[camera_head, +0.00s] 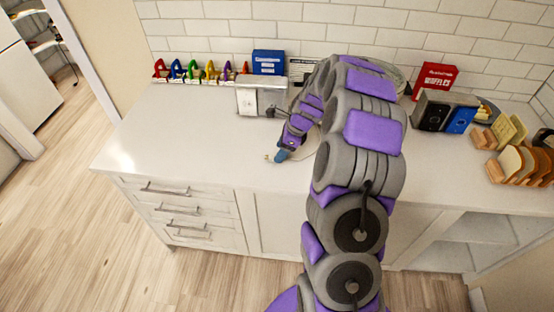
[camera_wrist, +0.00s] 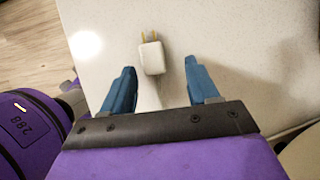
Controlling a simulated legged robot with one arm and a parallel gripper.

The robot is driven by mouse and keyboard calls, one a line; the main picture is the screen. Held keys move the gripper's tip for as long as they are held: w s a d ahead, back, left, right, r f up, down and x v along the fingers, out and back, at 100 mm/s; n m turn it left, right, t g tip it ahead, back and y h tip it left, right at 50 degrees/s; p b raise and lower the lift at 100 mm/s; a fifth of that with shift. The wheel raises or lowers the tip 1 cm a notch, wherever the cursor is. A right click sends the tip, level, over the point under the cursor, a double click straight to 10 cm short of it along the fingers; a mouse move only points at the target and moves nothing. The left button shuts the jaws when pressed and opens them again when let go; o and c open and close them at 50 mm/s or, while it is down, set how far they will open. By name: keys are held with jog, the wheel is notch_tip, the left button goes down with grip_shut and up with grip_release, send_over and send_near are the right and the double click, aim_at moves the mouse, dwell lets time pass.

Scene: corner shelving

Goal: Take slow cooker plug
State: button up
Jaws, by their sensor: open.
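The plug (camera_wrist: 152,57) is a small white block with two brass prongs. In the wrist view it lies on the white countertop, prongs pointing away from my gripper, its cord running back between the fingers. My gripper (camera_wrist: 160,85) has two blue fingers spread apart, one on each side of the plug; neither appears to touch it.
A white outlet box (camera_head: 247,101) stands on the counter behind my gripper. Coloured letters (camera_head: 195,71) and a blue box (camera_head: 268,62) line the wall. The counter's left part is clear.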

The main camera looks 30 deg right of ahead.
aim_at(272, 156)
jog(key=shift+x, duration=0.85)
jog(key=shift+a+f, duration=0.1)
jog(key=shift+a, duration=1.05)
jog(key=shift+c, duration=0.4)
jog(key=shift+d, duration=0.7)
jog(key=c, duration=0.8)
jog(key=shift+a, duration=0.15)
grip_shut()
jog(key=shift+a, duration=0.2)
